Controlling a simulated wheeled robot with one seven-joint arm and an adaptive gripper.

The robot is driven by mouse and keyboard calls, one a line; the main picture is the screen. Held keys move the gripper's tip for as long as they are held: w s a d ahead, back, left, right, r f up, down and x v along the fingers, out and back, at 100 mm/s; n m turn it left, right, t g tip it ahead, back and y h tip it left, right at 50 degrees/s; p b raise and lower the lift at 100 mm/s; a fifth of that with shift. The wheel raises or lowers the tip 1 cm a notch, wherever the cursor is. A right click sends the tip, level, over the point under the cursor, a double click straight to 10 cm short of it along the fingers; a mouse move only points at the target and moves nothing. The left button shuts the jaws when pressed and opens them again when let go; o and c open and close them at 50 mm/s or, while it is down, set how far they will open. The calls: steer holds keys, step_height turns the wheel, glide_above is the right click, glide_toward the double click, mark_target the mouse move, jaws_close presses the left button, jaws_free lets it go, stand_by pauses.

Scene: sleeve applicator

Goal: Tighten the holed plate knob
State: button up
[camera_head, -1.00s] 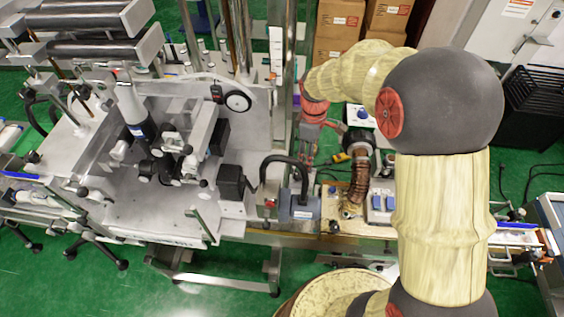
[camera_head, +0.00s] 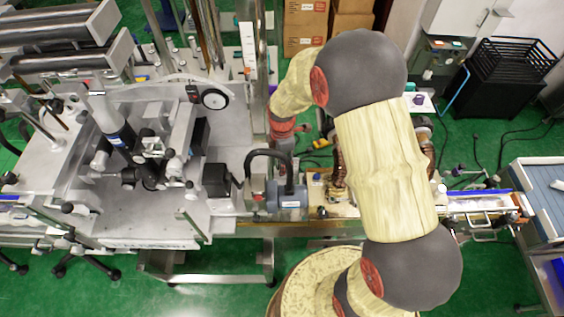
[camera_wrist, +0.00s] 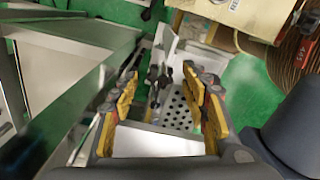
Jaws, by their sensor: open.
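In the wrist view, a pale plate with rows of dark holes (camera_wrist: 180,112) shows between and beyond the fingers of my gripper (camera_wrist: 160,77). Black knobs and clamp parts (camera_wrist: 158,84) stand at its left edge. The fingers are yellow and dark, spread apart, with nothing held between them. Whether they touch a knob cannot be told, but the plate looks some way beyond them. In the head view, my arm reaches to the machine's right side, and I cannot make out the holed plate or its knob there.
The metal machine (camera_head: 150,215) fills the left of the head view. A grey motor (camera_head: 287,199) and a black curved handle (camera_head: 270,154) are close to my arm's end. In the wrist view, a metal beam (camera_wrist: 75,95) runs along the left.

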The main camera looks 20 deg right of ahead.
steer(key=shift+f, duration=0.55)
steer(key=c, duration=1.1)
steer(key=shift+c, duration=0.3)
